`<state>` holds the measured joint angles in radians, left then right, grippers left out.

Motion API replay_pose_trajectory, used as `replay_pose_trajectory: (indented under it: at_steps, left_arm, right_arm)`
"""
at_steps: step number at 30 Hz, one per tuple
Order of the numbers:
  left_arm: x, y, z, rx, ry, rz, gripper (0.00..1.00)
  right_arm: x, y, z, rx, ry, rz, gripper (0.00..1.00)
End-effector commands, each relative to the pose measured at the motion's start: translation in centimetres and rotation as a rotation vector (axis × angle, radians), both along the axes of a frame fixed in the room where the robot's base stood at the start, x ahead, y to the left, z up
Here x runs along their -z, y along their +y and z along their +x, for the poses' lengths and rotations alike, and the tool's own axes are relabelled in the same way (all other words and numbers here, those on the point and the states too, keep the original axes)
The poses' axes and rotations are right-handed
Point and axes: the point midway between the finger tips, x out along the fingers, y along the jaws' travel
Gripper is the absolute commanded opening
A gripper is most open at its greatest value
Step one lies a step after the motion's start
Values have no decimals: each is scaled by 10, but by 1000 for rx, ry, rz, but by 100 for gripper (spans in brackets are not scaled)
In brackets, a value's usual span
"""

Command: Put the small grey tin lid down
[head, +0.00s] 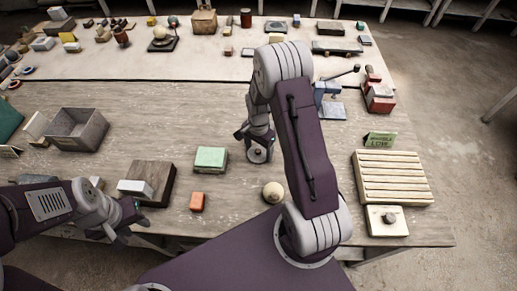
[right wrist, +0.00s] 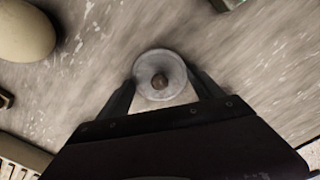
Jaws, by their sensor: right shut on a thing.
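The small grey tin lid (right wrist: 160,75) is a round pale disc with a brown knob in its middle. My right gripper (right wrist: 160,88) is shut on it, one dark finger at each side of the rim. In the head view the lid (head: 259,155) shows under my right gripper (head: 258,143), low over the bench; I cannot tell if it touches the wood. My left gripper (head: 126,220) is at the front left edge of the bench, apart from the lid; its fingers are too unclear to judge.
A green box (head: 210,159) stands left of the lid. Bare wood surrounds the lid.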

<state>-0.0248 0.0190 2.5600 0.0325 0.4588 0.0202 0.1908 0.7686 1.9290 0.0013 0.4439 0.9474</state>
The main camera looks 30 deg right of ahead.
Motion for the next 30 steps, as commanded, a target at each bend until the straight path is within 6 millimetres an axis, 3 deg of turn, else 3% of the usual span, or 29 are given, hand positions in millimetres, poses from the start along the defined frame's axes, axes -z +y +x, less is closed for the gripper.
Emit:
replay_pose_trajectory:
  at_steps: [10,11,12,13,23,26,30]
  left_arm:
    - [3,0,0,0,0,0,36]
    - [2,0,0,0,0,0,36]
    - [2,0,0,0,0,0,36]
    - [2,0,0,0,0,0,36]
    - [-1,0,0,0,0,0,36]
    - [0,0,0,0,0,0,36]
    - [1,0,0,0,0,0,36]
  right_arm:
    - [5,0,0,0,-1,0,39]
    - [4,0,0,0,-1,0,85]
    - [3,0,0,0,-1,0,96]
    - [3,0,0,0,-1,0,98]
    - [0,0,0,-1,-1,0,98]
    - [-10,0,1,-1,-4,-1,98]
    - [-44,-1,2,-1,-7,-1,98]
